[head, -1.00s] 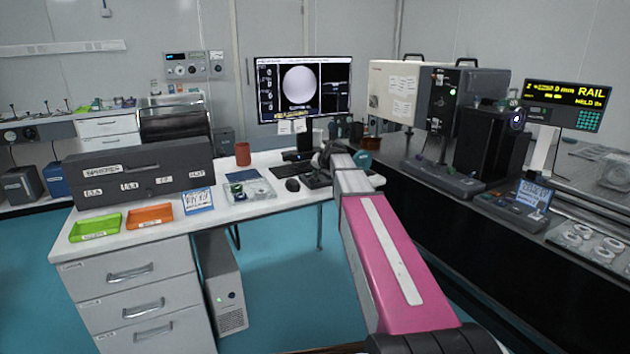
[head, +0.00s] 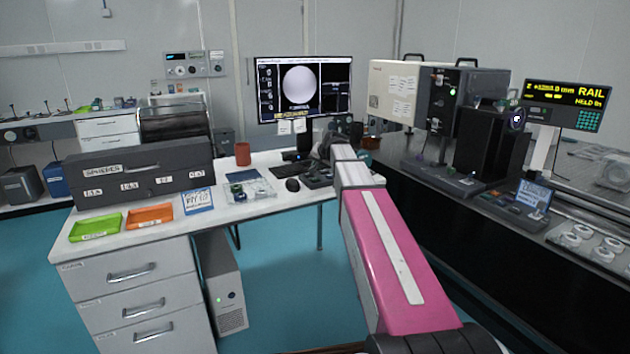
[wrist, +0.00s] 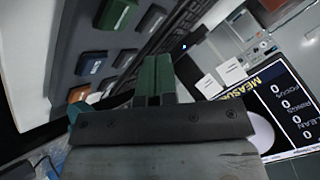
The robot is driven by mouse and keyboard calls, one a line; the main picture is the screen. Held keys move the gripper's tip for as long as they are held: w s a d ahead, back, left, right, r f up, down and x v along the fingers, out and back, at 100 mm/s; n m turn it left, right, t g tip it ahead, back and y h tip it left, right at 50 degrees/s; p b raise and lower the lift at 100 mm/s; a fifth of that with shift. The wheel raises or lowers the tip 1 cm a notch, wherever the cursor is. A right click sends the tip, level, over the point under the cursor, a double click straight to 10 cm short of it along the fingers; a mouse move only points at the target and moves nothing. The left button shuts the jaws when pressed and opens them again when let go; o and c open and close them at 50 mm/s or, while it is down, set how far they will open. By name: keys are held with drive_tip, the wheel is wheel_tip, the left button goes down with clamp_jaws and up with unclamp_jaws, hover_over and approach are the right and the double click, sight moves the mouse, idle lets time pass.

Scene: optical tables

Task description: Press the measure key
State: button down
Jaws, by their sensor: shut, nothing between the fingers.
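A grey key panel (wrist: 78,28) with several coloured keys fills the left of the wrist view. It has a green key (wrist: 118,12), a blue key (wrist: 90,63), an orange key (wrist: 80,93) and grey ones. Their labels are too small to read, so I cannot tell which is the measure key. My gripper (wrist: 155,62) is shut and empty, its green fingertips over or beside the panel's edge; contact cannot be told. In the head view the panel (head: 318,180) lies on the white desk, and my arm hides much of my gripper.
A monitor (head: 303,88) stands behind, showing a pale disc; the wrist view shows yellow lettering on it (wrist: 250,88). A dark bench (head: 430,210) with instruments runs along the right.

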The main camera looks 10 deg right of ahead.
drive_tip(key=shift+r, duration=1.1)
